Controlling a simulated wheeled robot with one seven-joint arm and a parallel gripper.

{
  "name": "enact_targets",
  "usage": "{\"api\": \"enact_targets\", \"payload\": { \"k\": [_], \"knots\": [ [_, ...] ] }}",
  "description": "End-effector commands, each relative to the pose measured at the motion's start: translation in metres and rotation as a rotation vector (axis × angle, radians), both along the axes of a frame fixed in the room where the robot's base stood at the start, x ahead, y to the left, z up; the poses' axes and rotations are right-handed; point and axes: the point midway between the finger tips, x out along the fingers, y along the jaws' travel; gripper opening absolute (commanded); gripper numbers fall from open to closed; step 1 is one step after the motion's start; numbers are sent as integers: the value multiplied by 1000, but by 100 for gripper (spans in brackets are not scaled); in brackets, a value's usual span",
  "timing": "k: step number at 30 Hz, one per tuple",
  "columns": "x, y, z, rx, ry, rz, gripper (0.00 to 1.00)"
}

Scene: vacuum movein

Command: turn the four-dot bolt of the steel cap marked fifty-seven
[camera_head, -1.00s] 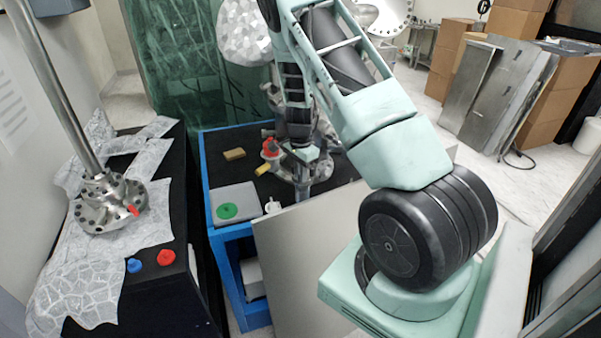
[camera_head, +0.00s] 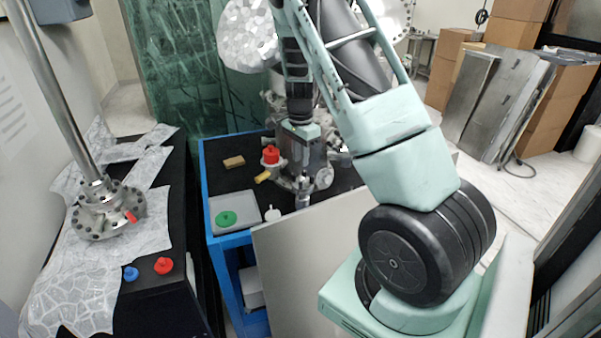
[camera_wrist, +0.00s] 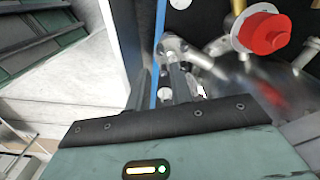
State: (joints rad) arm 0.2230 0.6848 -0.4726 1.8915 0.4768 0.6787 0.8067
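A steel vacuum assembly (camera_head: 322,165) with several ports stands on the blue-framed table. I cannot make out a number or dots on any cap, so the cap marked fifty-seven and its bolt are not identified. My gripper (camera_head: 303,201) points down in front of the assembly, near the table's front edge. In the wrist view, its narrow dark fingers (camera_wrist: 163,88) reach toward a steel fitting (camera_wrist: 172,46) by the blue edge. Whether they touch it, or hold anything, cannot be told. The arm hides part of the assembly.
A red cap (camera_head: 271,155) sits left of my gripper and also shows in the wrist view (camera_wrist: 264,33). A tan block (camera_head: 233,162) and a grey tray (camera_head: 213,202) with a green disc lie on the table (camera_head: 205,180). A grey panel (camera_head: 310,250) leans in front. A flanged tube (camera_head: 105,210) stands left.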

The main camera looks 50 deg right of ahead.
Motion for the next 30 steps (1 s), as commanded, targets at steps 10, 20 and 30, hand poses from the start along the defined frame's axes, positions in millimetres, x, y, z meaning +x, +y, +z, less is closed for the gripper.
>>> {"api": "enact_targets", "payload": {
  "k": [10, 20, 30],
  "knots": [
    [0, 0, 31, 0, 1, 0, 22],
    [0, 1, 32, 1, 0, 5, 22],
    [1, 26, 36, 5, -8, 159, 22]
  ]
}}
